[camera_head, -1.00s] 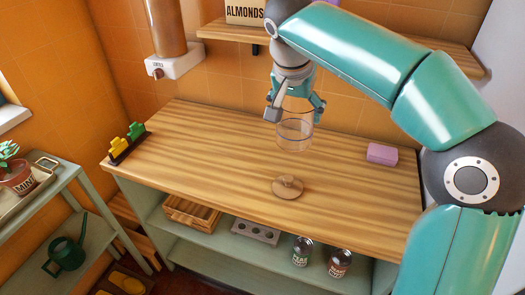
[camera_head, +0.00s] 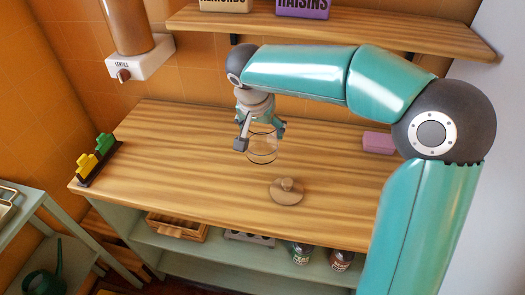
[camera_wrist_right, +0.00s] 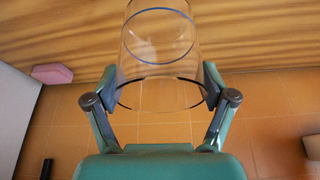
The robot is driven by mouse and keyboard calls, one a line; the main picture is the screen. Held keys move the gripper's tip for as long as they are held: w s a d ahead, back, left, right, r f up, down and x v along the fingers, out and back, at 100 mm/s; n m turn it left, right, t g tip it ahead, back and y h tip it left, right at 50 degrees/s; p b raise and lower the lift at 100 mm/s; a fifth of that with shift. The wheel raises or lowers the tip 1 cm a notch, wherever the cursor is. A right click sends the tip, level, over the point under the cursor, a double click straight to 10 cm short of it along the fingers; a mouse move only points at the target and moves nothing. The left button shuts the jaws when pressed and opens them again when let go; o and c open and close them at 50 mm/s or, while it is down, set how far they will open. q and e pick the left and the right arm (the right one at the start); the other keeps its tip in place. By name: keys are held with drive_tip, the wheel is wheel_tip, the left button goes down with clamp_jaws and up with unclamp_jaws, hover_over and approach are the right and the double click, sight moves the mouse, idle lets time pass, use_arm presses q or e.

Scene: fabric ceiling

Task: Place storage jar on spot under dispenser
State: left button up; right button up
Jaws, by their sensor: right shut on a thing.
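The clear storage jar (camera_head: 262,151) is held by my right gripper (camera_head: 260,126) above the wooden counter. In the right wrist view the jar (camera_wrist_right: 158,60) sits between the two fingers of the gripper (camera_wrist_right: 160,92), and a blue ring shows around it. The dispenser (camera_head: 140,65), with a brown filling and a white base labelled LENTILS, hangs on the wall at the upper left, left of the jar. The spot under it is not clearly marked on the counter. My left gripper is not in view.
A round wooden lid (camera_head: 287,191) lies on the counter (camera_head: 200,175) in front of the jar. A purple block (camera_head: 378,142) lies at the right. Yellow and green clips (camera_head: 97,155) stand at the left edge. A wall shelf (camera_head: 340,32) runs above the arm.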

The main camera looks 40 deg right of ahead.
sight(261, 151)
drive_tip(key=shift+f, duration=3.85)
drive_tip(key=shift+f, duration=0.1)
drive_tip(key=o, duration=1.2)
